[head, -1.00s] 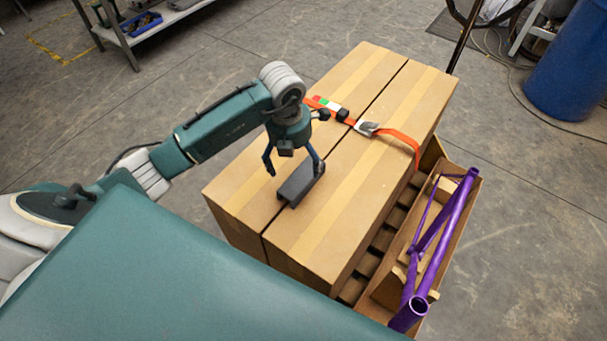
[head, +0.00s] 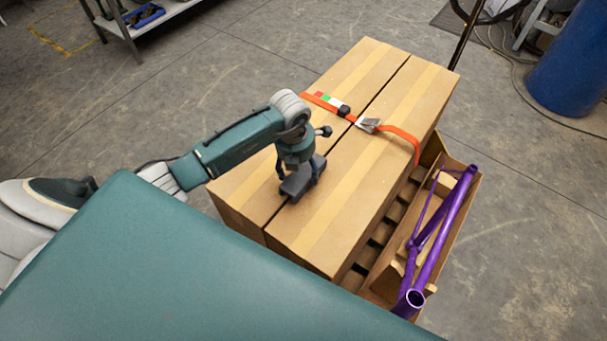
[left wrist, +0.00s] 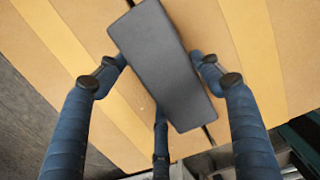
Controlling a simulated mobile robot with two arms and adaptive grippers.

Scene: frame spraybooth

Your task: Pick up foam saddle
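The foam saddle (head: 294,188) is a dark grey block lying across the seam between two long cardboard boxes (head: 362,190). In the left wrist view the foam saddle (left wrist: 163,66) lies slanted between my fingers. My left gripper (head: 299,177) is over the saddle, with fingers down on either side of it. In the left wrist view my left gripper (left wrist: 158,72) is open, its blue fingertips close to the block's long sides; firm contact cannot be made out. A third finger partly shows below the block. The gripper hides part of the saddle in the head view. My right gripper is not in view.
An orange strap (head: 400,133) with a metal buckle (head: 368,124) crosses the boxes behind the gripper. A purple bike frame (head: 437,240) stands in a wooden crate (head: 462,208) at the right. A blue barrel (head: 567,70) is at the back right. Floor around is mostly clear.

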